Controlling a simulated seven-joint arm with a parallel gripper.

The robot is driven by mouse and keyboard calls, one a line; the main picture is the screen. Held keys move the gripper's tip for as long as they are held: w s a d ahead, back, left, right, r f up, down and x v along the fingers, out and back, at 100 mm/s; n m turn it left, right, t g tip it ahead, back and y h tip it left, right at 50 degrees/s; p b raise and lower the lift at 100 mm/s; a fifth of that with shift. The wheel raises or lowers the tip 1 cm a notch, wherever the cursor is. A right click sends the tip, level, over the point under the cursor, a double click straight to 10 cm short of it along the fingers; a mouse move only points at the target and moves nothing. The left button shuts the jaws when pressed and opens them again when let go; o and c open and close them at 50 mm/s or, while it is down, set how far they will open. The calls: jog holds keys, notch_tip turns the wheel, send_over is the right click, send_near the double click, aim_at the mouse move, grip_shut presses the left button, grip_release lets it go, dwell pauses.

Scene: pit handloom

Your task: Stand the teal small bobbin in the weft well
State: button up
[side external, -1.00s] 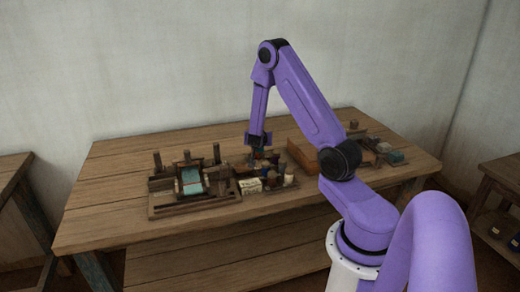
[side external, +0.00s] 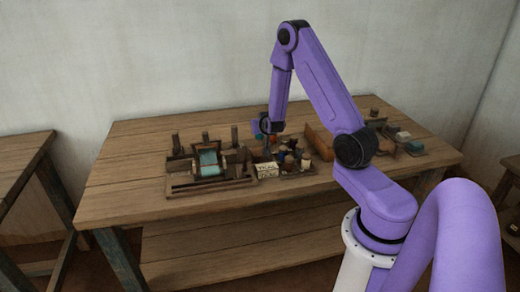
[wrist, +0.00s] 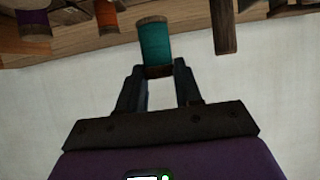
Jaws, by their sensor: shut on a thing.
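The teal small bobbin (wrist: 155,42) is a teal spool with brown ends. In the wrist view it sits at the tips of my gripper (wrist: 158,70), which is shut on its end. In the side view my gripper (side external: 262,125) is tipped sideways above the table, behind the loom and the tray of bobbins; the teal bobbin shows only as a small patch there. I cannot pick out the weft well for certain in either view.
The small loom (side external: 208,165) with a teal cloth stands at left on the wooden table (side external: 130,190). A cluttered bobbin tray (side external: 290,163) is beside it. An orange bobbin (wrist: 106,15) and a purple bobbin (wrist: 34,20) show in the wrist view. Wooden pieces and boxes stand at right.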

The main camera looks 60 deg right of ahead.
aim_at(260, 140)
jog(key=shift+f, duration=3.45)
jog(key=shift+f, duration=0.15)
jog(key=o, duration=1)
jog(key=shift+s+a+r, duration=0.1)
jog(key=shift+r, duration=0.15)
jog(key=v, duration=0.7)
jog(key=shift+s+a, duration=0.1)
jog(key=shift+s, duration=0.05)
